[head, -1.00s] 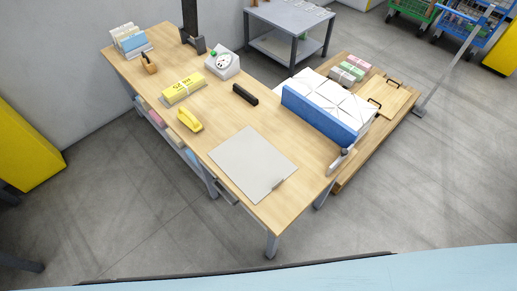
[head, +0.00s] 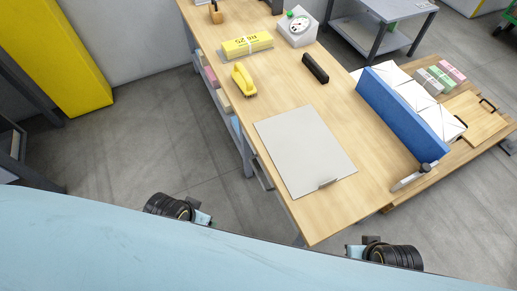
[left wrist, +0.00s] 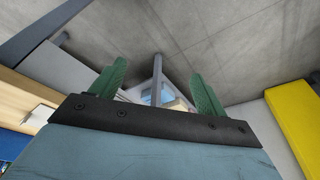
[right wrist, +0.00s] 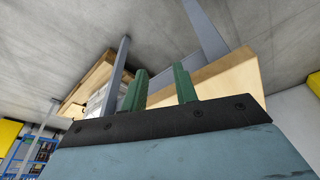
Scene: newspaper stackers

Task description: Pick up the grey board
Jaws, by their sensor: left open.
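The grey board (head: 305,150) lies flat on the near part of the wooden table in the head view. A small metal clip (head: 327,184) sits at its near edge. My left gripper (left wrist: 157,78) shows in the left wrist view with its green fingers wide apart and nothing between them. My right gripper (right wrist: 158,78) shows in the right wrist view with its fingers apart by a smaller gap, empty. Neither gripper's fingers can be made out in the head view, and neither touches the board.
The wooden table (head: 275,92) also bears a yellow stapler-like tool (head: 243,80), a yellow pack (head: 247,44), a black bar (head: 315,68) and a white dial scale (head: 297,28). A blue panel (head: 400,113) stands along its right side. Open floor lies left of it.

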